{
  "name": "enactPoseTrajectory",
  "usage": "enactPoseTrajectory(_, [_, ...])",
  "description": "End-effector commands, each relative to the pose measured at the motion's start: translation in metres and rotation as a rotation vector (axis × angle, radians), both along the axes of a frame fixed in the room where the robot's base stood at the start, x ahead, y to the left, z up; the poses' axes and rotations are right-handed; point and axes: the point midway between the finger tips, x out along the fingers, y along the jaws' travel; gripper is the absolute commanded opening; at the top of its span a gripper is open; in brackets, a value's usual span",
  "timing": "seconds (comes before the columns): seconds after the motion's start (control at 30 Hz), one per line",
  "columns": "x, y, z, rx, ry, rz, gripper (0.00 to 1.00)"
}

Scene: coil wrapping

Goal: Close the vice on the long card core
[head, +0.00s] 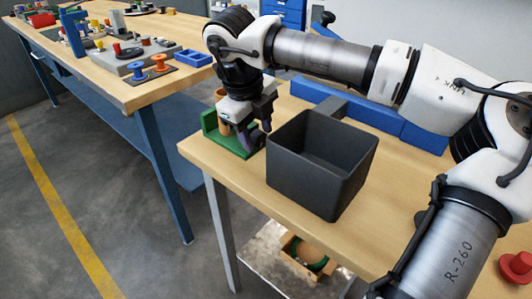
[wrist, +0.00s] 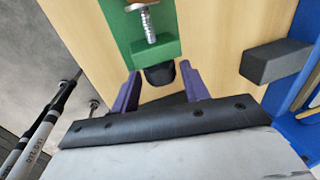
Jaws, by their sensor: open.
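The green vice (head: 238,143) stands at the near left corner of the wooden bench. In the wrist view, its green body (wrist: 155,50) shows with a metal screw (wrist: 148,25) and a black knob (wrist: 160,75) at the screw's end. A brown piece that looks like the card core (head: 221,118) stands at the vice, mostly hidden behind my gripper; only a brown edge (wrist: 140,4) shows in the wrist view. My gripper (head: 262,136) is open, its two purple fingers (wrist: 158,82) on either side of the knob. I cannot tell whether they touch it.
A dark grey open bin (head: 322,190) stands close to the right of my gripper. A long blue block (head: 385,122) lies behind it. A red knob (head: 516,268) is at the right. A box with a green ring (head: 304,256) sits below the bench. Another bench (head: 110,85) holds several parts.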

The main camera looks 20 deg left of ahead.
Motion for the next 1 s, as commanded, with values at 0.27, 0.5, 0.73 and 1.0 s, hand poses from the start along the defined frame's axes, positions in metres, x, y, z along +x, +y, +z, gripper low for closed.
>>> enactPoseTrajectory(0.27, [-0.001, 0.0, 0.001, -0.018, -0.052, 0.0, 0.45])
enactPoseTrajectory(0.5, [-0.003, 0.001, -0.007, -0.046, -0.125, 0.001, 0.45])
enactPoseTrajectory(0.73, [-0.009, 0.004, -0.007, -0.119, -0.329, 0.004, 0.45])
enactPoseTrajectory(1.0, [-0.008, 0.003, -0.003, -0.127, -0.352, -0.001, 0.45])
